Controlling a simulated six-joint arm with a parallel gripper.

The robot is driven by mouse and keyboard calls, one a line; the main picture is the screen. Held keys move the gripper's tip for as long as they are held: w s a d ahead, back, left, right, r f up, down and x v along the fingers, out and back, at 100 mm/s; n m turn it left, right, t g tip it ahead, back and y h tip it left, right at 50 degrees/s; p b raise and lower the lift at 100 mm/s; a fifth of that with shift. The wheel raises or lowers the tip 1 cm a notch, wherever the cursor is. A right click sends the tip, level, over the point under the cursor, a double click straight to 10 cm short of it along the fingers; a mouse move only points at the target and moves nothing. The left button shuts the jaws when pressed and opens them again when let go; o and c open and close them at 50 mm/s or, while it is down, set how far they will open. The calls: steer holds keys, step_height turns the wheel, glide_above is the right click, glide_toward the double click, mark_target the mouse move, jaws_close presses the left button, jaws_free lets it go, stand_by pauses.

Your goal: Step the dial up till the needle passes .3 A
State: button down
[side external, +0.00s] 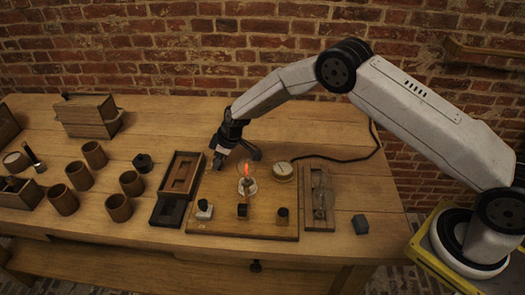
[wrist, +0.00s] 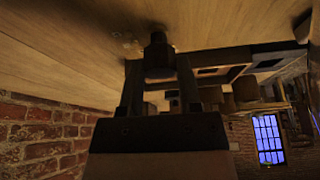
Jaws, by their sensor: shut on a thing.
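The wooden circuit board (side external: 240,228) lies on the bench. A small lamp (side external: 247,186) stands on it and glows orange-red. The round meter (side external: 284,170) sits at the board's back right; its needle is too small to read. My gripper (side external: 219,161) points down at the board's back left edge. In the wrist view my gripper (wrist: 158,74) has its two fingers on either side of a dark round knob (wrist: 158,48), shut on it. This knob appears to be the dial. In the side view the gripper hides it, and its setting cannot be read.
A cable (side external: 350,158) runs behind.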

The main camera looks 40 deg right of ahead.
steer(key=shift+c, duration=1.4)
jaws_free()
steer(key=shift+r, duration=0.1)
steer(key=v, duration=0.7)
steer(key=shift+d+r, duration=0.15)
steer(key=shift+r, duration=0.15)
steer(key=shift+s, duration=0.1)
